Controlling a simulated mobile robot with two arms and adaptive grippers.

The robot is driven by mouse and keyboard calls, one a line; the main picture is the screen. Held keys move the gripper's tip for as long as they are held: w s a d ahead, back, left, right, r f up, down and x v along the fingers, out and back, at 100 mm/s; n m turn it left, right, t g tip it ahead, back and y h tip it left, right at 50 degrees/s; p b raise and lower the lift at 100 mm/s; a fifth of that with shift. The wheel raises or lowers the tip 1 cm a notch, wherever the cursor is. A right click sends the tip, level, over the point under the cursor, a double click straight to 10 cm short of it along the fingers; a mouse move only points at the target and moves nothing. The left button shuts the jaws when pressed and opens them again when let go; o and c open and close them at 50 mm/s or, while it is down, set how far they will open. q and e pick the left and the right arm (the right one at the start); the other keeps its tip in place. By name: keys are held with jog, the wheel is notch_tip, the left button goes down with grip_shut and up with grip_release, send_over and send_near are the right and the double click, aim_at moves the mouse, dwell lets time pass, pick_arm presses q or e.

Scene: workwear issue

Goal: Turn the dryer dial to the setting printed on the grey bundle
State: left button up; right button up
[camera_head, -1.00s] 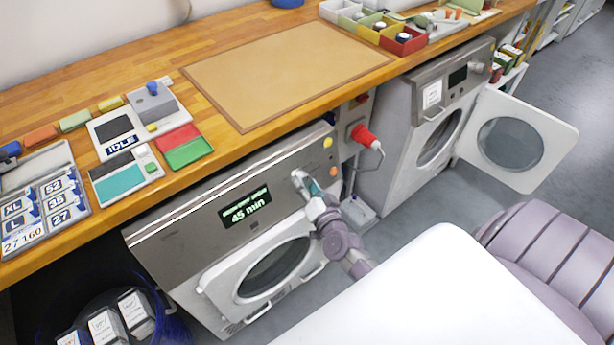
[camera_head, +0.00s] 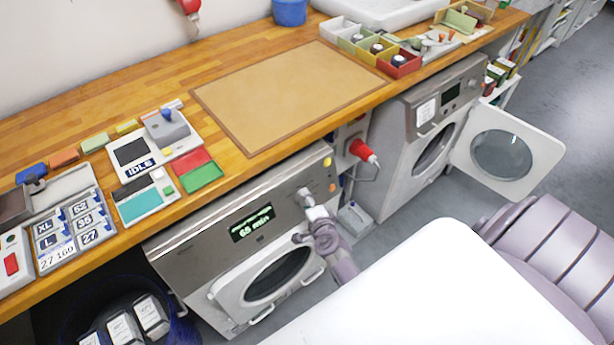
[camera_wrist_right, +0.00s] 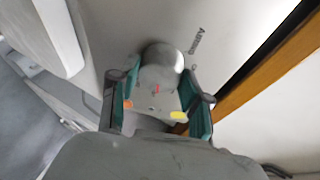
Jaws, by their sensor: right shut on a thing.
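The front dryer (camera_head: 200,255) has a lit display (camera_head: 251,224) that reads "65 min". My right gripper (camera_head: 307,198) is at the panel to the right of the display, shut on the dial. In the right wrist view the dial (camera_wrist_right: 162,57) is a round silver knob between the green-padded fingers of the gripper (camera_wrist_right: 165,95). In the head view the gripper mostly covers it. Several grey bundles with white labels (camera_head: 123,327) stand in a blue basket at the bottom left; their print is too small to read. My left gripper is not in view.
The dryer's round door (camera_head: 275,275) is below the panel. A second machine (camera_head: 440,110) with its door (camera_head: 503,150) swung open stands to the right. A red plug (camera_head: 362,151) sits between them. The wooden counter (camera_head: 240,50) above holds trays, labels and a tan mat (camera_head: 290,95).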

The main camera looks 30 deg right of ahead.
jog(key=shift+r+m+p, duration=0.1)
jog(key=shift+m+p, duration=0.4)
jog(key=shift+m, duration=0.1)
jog(key=o, duration=1.2)
jog(key=shift+c, duration=0.2)
jog(key=shift+s, duration=0.1)
jog(key=s+a+r, duration=0.1)
jog(key=s+a, duration=0.2)
jog(key=s, duration=1.1)
jog(key=shift+a, duration=0.35)
